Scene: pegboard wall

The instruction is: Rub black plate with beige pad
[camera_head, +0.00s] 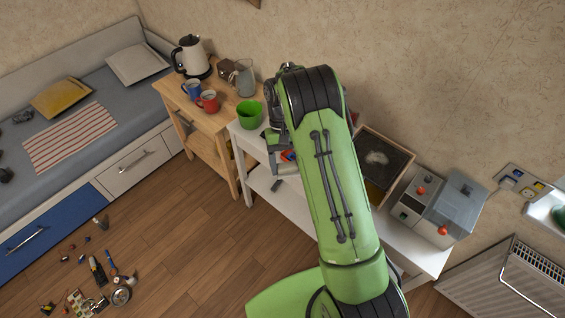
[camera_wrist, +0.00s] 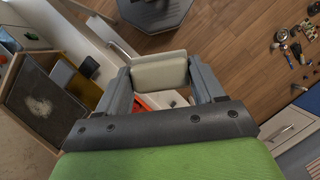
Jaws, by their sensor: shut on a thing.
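The beige pad (camera_wrist: 160,71) is held between the two fingers of my gripper (camera_wrist: 158,80) in the wrist view. My gripper is shut on it. The black plate (camera_wrist: 38,103) is at the left of the wrist view, set in a light wooden frame, with a pale whitish smudge on it. In the head view the black plate (camera_head: 383,178) stands at the back of the white table, right of my green arm, which hides part of it. The pad is apart from the plate. In the head view the pad cannot be made out behind my arm.
The white table (camera_head: 408,243) carries a green cup (camera_head: 249,114) at its left and a grey machine (camera_head: 437,207) with red knobs at its right. A wooden cart (camera_head: 220,121) with mugs and a kettle (camera_head: 190,57) stands further left. Small items (camera_head: 95,270) lie on the floor.

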